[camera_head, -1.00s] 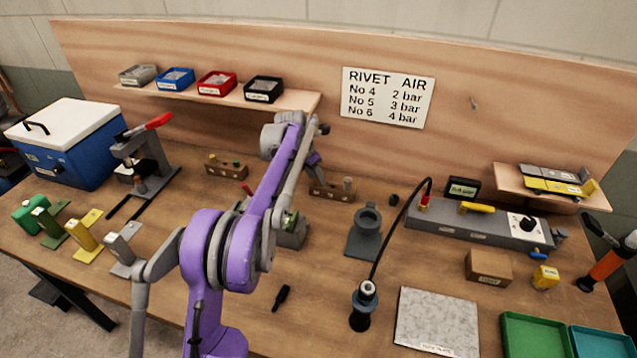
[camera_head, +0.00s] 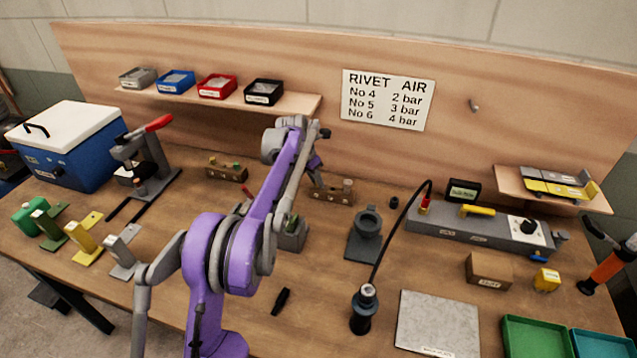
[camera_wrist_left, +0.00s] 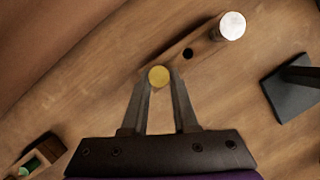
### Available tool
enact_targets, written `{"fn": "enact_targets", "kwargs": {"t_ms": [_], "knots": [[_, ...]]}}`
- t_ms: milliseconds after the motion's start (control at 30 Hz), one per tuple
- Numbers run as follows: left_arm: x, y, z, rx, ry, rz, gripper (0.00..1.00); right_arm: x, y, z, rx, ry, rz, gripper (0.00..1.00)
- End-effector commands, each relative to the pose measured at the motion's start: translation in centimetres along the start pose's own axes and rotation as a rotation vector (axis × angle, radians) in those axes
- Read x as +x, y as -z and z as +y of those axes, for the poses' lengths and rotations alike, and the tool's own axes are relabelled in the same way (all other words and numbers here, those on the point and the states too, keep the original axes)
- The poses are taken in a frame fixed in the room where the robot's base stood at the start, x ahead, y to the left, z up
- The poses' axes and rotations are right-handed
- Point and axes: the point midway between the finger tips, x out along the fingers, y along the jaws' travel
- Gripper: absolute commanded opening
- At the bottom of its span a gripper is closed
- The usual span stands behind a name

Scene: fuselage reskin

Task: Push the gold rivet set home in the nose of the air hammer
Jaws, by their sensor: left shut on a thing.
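In the left wrist view the gold rivet set (camera_wrist_left: 159,76) shows as a round gold top between my fingertips, at one end of a wooden rack. My left gripper (camera_wrist_left: 160,88) is shut on it from above. Whether the set still sits in its hole cannot be told. In the head view the gripper's fingers are mostly hidden behind my arm, near the rack (camera_head: 334,196). A dark upright tool with a silver top (camera_head: 363,310), at the end of a black hose, appears to be the air hammer. My right gripper is not in view.
A silver set (camera_wrist_left: 232,26) stands in the rack beyond an empty hole. A grey stand (camera_head: 365,235) is right of the rack. A small black part (camera_head: 281,301) lies in front. A grey slab (camera_head: 437,322) and green tray (camera_head: 535,338) lie right of the dark tool.

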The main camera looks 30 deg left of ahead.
Motion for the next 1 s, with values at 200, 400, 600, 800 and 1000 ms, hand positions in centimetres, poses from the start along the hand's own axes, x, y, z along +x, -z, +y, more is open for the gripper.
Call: {"fn": "enact_targets", "kwargs": {"t_ms": [200, 400, 600, 800, 1000], "knots": [[-0.5, -0.2, 0.0, 0.000, 0.000, 0.000, 0.00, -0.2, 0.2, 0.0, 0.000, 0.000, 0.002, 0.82], [-1.0, -0.4, 0.0, 0.000, 0.000, 0.000, 0.00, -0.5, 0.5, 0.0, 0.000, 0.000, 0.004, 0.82], [-1.4, -0.5, 0.0, 0.000, 0.000, 0.000, 0.00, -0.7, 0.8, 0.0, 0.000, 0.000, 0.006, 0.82], [-1.9, -0.7, 0.0, 0.000, 0.000, 0.000, 0.00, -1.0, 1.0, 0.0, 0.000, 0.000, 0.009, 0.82], [-2.4, -0.9, 0.0, 0.000, 0.000, 0.000, 0.00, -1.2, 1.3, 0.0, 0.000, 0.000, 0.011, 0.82]]}}
